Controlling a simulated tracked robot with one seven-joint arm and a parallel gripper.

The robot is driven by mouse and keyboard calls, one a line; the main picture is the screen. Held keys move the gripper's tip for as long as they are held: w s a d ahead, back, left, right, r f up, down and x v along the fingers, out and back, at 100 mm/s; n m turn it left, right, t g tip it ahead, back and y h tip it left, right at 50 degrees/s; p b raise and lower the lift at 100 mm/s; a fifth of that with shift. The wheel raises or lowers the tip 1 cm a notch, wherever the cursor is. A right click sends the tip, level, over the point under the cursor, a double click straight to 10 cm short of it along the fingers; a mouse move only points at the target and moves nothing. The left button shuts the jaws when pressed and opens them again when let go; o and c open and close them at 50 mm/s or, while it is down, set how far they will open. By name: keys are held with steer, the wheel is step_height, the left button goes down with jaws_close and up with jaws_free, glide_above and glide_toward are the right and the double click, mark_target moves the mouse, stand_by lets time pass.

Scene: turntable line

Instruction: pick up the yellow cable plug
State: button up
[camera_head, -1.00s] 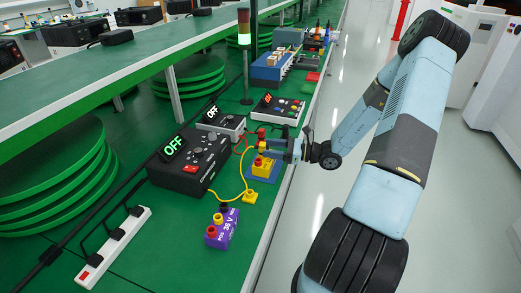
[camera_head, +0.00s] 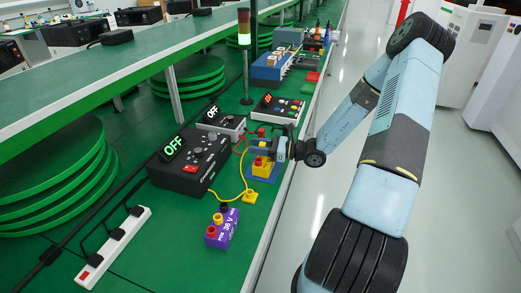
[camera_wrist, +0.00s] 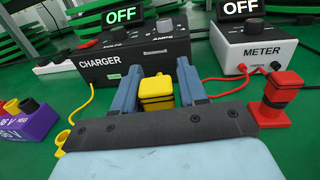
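The yellow cable plug (camera_wrist: 157,92), a yellow block with a dark band, stands between my gripper's two blue-grey fingers in the wrist view. My gripper (camera_wrist: 157,84) is open, with one finger on each side of the plug; a narrow gap shows at the right finger. Contact on the left is unclear. In the head view my gripper (camera_head: 256,151) reaches in from the right above a yellow block on a blue base (camera_head: 262,168), and its fingers partly hide the plug there. The plug's lower end is hidden behind my gripper in the wrist view.
The black charger (camera_wrist: 135,55) stands behind the plug, and the white meter (camera_wrist: 253,47) behind right. A red plug (camera_wrist: 278,92) stands close to the right finger. A yellow cable (camera_head: 242,183), a yellow piece (camera_head: 249,197) and a purple 36 V block (camera_head: 222,229) lie nearer.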

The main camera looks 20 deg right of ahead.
steer(key=c, duration=0.6)
